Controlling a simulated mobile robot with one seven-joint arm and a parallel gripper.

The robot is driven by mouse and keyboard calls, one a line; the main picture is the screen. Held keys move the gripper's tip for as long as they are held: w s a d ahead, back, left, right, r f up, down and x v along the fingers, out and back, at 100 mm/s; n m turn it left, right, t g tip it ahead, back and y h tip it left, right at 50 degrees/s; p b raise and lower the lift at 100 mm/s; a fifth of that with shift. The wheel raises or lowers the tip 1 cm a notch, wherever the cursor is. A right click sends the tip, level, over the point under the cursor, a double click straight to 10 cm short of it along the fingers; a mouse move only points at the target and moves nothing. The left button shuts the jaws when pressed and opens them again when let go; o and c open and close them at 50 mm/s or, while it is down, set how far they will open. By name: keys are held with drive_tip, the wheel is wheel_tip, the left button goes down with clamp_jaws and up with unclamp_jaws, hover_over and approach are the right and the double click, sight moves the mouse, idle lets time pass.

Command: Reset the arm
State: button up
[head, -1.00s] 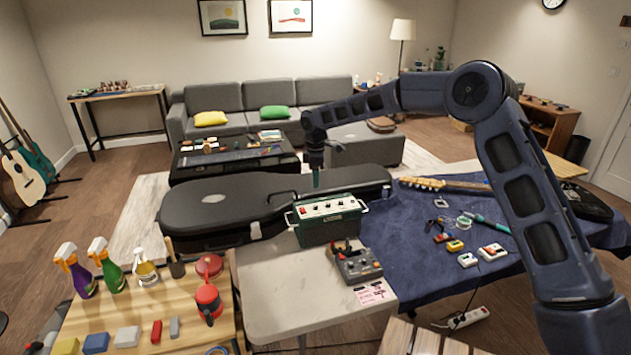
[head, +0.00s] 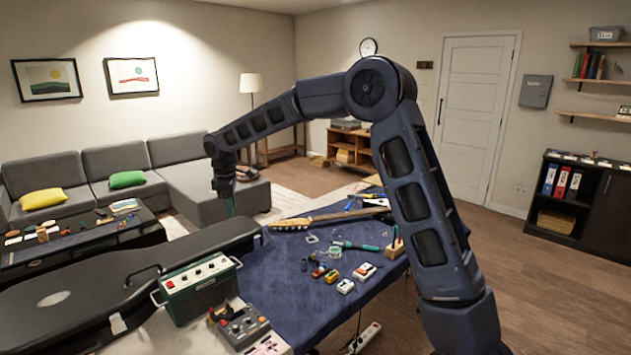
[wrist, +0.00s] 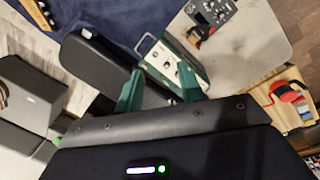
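My arm reaches out over the workbench in the head view, bent high at the elbow. My gripper (head: 229,203) hangs pointing down near the narrow end of the black guitar case (head: 90,296). In the wrist view my gripper (wrist: 159,82) shows two green fingers set apart, with nothing held between them. Beyond the fingers are the guitar case (wrist: 97,66) and the green amplifier box (wrist: 176,66).
The green amplifier (head: 200,287) and a grey pedal (head: 245,327) stand at the bench's front. A guitar neck (head: 325,217), small pedals and tools lie on the blue cloth (head: 290,300). A sofa (head: 120,170) stands behind, and open floor (head: 545,285) lies to the right.

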drive_tip(key=s+d+r+m+t, duration=0.1)
drive_tip(key=s+d+r+m, duration=0.2)
drive_tip(key=d, duration=0.9)
drive_tip(key=s+d+r+m, duration=0.1)
drive_tip(key=d+r+m, duration=0.3)
drive_tip(key=d, duration=0.7)
drive_tip(key=s+d+r+m+t, duration=0.1)
drive_tip(key=s+d+r+m, duration=0.3)
drive_tip(key=d, duration=0.8)
drive_tip(key=s+d+f+m, duration=0.2)
drive_tip(key=s+d+m, duration=0.2)
drive_tip(key=s+d, duration=0.5)
drive_tip(key=s+d+f+m+t, duration=0.1)
drive_tip(key=s+d+m, duration=0.3)
drive_tip(key=s+d, duration=0.5)
drive_tip(key=d+f, duration=0.1)
drive_tip(key=d, duration=0.1)
drive_tip(key=shift+s+d+m, duration=0.2)
drive_tip(key=shift+d+m, duration=0.1)
drive_tip(key=shift+d, duration=0.05)
